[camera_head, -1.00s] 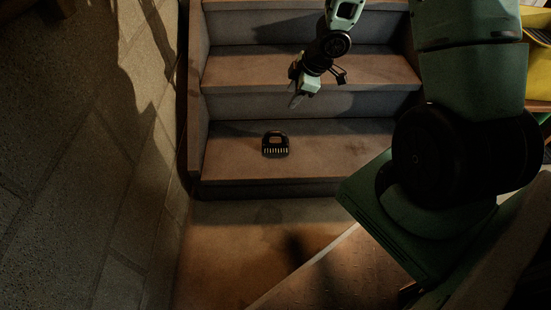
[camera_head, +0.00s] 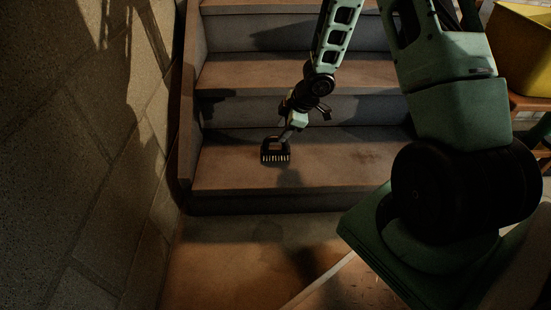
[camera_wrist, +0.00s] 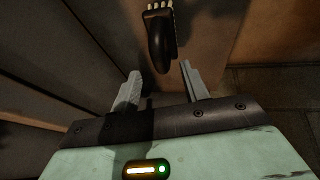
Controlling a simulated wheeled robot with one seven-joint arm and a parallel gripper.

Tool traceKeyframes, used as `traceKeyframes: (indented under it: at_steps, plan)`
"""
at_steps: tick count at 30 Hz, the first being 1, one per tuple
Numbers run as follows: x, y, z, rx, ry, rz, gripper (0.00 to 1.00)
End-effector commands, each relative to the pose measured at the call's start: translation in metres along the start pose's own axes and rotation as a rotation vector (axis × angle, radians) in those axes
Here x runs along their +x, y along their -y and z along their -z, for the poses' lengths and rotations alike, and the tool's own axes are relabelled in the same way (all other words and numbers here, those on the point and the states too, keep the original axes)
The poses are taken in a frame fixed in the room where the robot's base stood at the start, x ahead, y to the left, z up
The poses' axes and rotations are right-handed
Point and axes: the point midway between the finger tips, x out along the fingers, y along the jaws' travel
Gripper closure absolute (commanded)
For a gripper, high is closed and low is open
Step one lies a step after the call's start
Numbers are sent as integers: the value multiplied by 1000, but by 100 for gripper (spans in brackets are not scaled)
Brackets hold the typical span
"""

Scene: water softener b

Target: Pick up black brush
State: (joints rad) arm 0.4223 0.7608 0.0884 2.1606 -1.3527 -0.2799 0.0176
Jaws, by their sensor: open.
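The black brush (camera_head: 275,152) with pale bristles rests on the lowest stair tread in the head view. In the wrist view the brush (camera_wrist: 160,42) shows as a black handle with pale bristles at the top edge, just beyond the fingertips. My gripper (camera_head: 286,136) is just above and beside the brush at its upper right in the head view. In the wrist view my gripper (camera_wrist: 160,70) is open, its two fingers apart, with the near end of the handle close to the gap between their tips. Whether a finger touches the brush, I cannot tell.
Carpeted-looking stairs (camera_head: 235,175) rise at the back. A stone block wall (camera_head: 70,170) stands at the left. A yellow container (camera_head: 525,50) sits on a wooden surface (camera_head: 530,103) at the right. The tread to the right of the brush is clear.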

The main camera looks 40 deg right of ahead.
Motion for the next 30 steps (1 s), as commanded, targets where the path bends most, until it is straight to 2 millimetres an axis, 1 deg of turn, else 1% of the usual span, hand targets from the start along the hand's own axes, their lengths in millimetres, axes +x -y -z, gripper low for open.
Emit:
traceKeyframes:
  at_steps: [1,5,8,12,18,21,29,30]
  plan:
    - [7,0,-1,-1,0,0,55]
    - [10,0,0,0,0,-1,55]
    - [17,0,-1,1,0,-1,55]
    - [35,0,-2,0,-1,-1,55]
    - [56,0,-1,-1,0,0,55]
    - [61,0,0,1,0,0,55]
    - [60,-1,1,1,0,0,55]
    - [60,-1,1,1,0,0,60]
